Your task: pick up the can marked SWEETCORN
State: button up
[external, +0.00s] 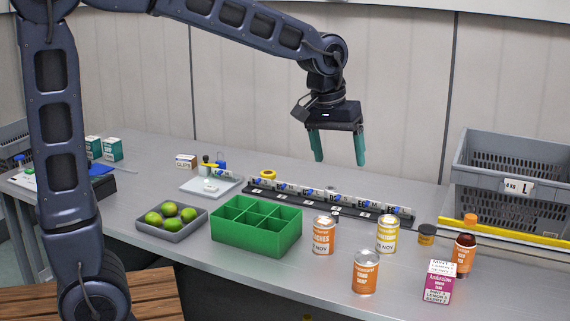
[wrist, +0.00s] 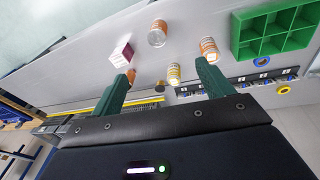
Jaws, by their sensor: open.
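Three cans stand upright on the grey bench. One has a yellow and white label (external: 387,234); its name is too small to read for sure, but its colour suggests sweetcorn. It also shows in the wrist view (wrist: 174,75), between my fingers in the picture. An orange and white can (external: 323,237), seemingly marked PEACHES, stands to its left. Another orange can (external: 365,272), perhaps soup, stands nearer the front edge. My gripper (external: 340,161) is open and empty, pointing down, well above the bench and behind the cans. Both green fingers show in the wrist view (wrist: 162,70).
A green divided box (external: 256,240) and a grey tray of limes (external: 142,224) stand left of the cans. A brown bottle (external: 464,257), a magenta carton (external: 438,282) and a small jar (external: 426,234) stand right. A black rail (external: 290,200) and grey crate (external: 500,160) lie behind.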

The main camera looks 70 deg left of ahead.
jog(key=w+a+f+n+g, duration=0.1)
jog(key=w+a+f+n, duration=0.1)
jog(key=w+a+f, duration=0.4)
jog(key=w+a+f+n, duration=0.2)
jog(key=w+f, duration=0.2)
jog(key=w, duration=0.5)
jog(key=n+g, duration=0.1)
jog(key=n, duration=0.2)
send_near(388, 234)
jog(key=w+a, duration=0.2)
jog(key=shift+a+f, duration=0.3)
jog(key=shift+a, duration=0.05)
jog(key=shift+w+a+f, duration=0.15)
jog(key=shift+w+f, duration=0.05)
jog(key=shift+f, duration=0.3)
jog(key=shift+s+f, duration=0.1)
jog(key=shift+f, duration=2.5)
jog(key=shift+s+f, duration=0.15)
jog(key=shift+f, duration=2.45)
jog(key=c, duration=1.3)
